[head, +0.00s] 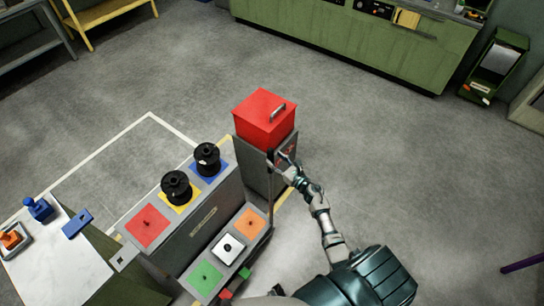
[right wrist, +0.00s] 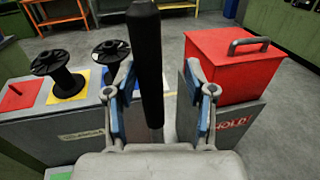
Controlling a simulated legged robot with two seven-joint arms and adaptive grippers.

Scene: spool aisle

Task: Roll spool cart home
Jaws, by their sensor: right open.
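The grey spool cart (head: 200,232) stands in the middle of the head view. Its top has a bare red pad (head: 147,226), a black spool (head: 176,188) on yellow and another black spool (head: 207,160) on blue. Its lower step has green, white and orange pads; a small dark item lies on the white one. My right gripper (head: 284,163) is at the cart's far right end, beside the grey bin. In the right wrist view its fingers (right wrist: 160,88) are open on either side of an upright black bar (right wrist: 147,45); contact is unclear. My left gripper is not seen.
A red lidded box (head: 264,118) sits on a grey bin marked HOLD (right wrist: 235,122), close to the cart. A white floor outline (head: 105,148) lies left of the cart. A white-topped table (head: 62,268) stands at lower left. Floor beyond is clear up to green cabinets (head: 360,38).

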